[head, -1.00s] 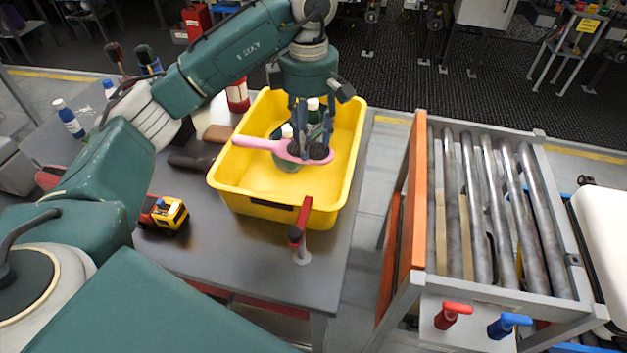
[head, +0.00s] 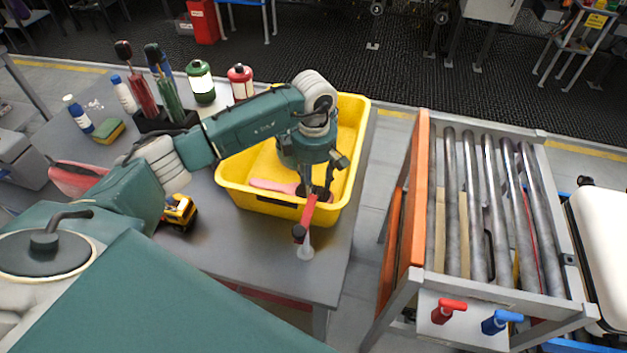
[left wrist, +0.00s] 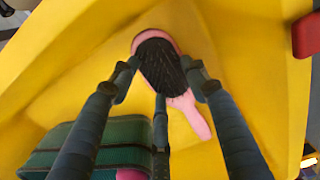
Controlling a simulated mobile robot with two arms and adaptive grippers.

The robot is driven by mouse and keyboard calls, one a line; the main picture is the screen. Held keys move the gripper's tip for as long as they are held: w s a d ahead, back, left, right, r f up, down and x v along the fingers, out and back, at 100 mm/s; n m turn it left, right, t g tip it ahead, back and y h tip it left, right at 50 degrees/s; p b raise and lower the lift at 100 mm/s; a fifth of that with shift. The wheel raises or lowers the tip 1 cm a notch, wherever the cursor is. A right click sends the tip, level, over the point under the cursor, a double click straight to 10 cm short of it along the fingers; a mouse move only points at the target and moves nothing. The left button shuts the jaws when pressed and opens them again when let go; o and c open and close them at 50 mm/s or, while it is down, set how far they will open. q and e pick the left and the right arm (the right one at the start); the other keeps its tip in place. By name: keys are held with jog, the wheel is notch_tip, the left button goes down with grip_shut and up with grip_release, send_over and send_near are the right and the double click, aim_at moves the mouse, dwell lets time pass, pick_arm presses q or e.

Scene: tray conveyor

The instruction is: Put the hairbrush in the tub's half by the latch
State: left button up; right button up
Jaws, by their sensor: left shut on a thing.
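The yellow tub (head: 350,130) stands on the grey table with a red latch (head: 305,214) at its near wall; red also shows at the right edge of the left wrist view (left wrist: 305,36). My left gripper (head: 318,192) is down in the tub's near part, by the latch. It is shut on the pink hairbrush (head: 268,185). In the left wrist view its fingers (left wrist: 158,82) sit around the brush head, and the dark bristles (left wrist: 157,62) face the camera. The pink handle points left in the head view. I cannot tell whether the brush touches the tub floor. My arm hides part of the tub.
A toy truck (head: 179,213) is left of the tub. Behind my arm are a green bottle (head: 201,82), a red bottle (head: 240,82) and a dark holder with tools (head: 160,122). A roller conveyor (head: 480,200) with an orange side panel (head: 405,205) stands to the right.

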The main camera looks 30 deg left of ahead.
pick_arm(q)
jog(key=shift+f, duration=0.1)
jog(key=o, duration=1.2)
pick_arm(e)
jog(key=shift+a+f, duration=0.15)
jog(key=shift+a, duration=0.45)
pick_arm(q)
jog(key=shift+r, duration=0.4)
notch_tip(320, 180, up, 12)
jog(key=b, duration=0.3)
jog(key=shift+f+b, duration=0.25)
jog(key=shift+b, duration=0.15)
pick_arm(e)
jog(key=f, duration=0.3)
jog(key=shift+d+f, duration=0.2)
jog(key=shift+d, duration=0.2)
